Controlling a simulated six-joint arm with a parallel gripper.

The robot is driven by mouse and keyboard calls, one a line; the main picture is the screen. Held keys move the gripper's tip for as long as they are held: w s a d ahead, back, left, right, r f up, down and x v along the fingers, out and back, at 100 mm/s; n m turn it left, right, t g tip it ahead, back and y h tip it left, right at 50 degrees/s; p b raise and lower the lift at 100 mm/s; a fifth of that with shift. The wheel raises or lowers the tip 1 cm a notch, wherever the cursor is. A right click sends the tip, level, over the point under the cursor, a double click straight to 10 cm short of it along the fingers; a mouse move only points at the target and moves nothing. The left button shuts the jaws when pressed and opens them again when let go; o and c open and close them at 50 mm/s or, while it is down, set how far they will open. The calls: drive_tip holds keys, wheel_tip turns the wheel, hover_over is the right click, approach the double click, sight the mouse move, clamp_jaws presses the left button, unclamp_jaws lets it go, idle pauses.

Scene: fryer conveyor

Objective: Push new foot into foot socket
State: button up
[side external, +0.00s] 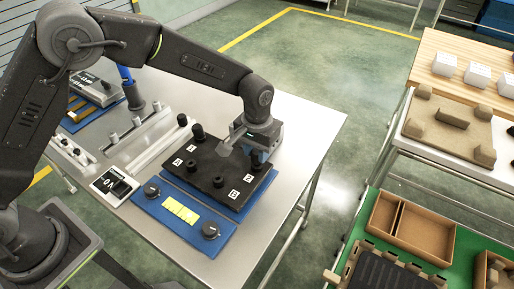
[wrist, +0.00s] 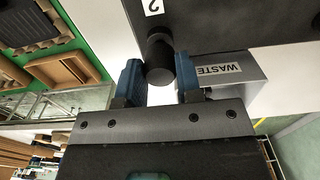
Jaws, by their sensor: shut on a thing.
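A black cylindrical foot (wrist: 159,58) sits between the two blue fingertips of my gripper (wrist: 160,82) in the wrist view. The jaws are shut on it. Its far end meets the edge of a dark plate (wrist: 215,22); I cannot tell whether it is in a socket. In the side view, my gripper (side external: 248,146) is low over the back right corner of the black plate (side external: 207,165), and the foot is hard to make out there. The plate carries several upright black cylinders and white number labels.
A grey box marked WASTE (wrist: 225,70) is close beside the fingers in the wrist view. A blue mat (side external: 184,212) with yellow notes and two black knobs lies in front of the plate. The table's right side (side external: 305,140) is clear.

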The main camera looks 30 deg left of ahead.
drive_tip(key=shift+f, duration=0.6)
drive_tip(key=o, duration=1.1)
drive_tip(key=shift+r, duration=0.1)
drive_tip(key=shift+r, duration=2.95)
drive_tip(key=shift+r, duration=0.1)
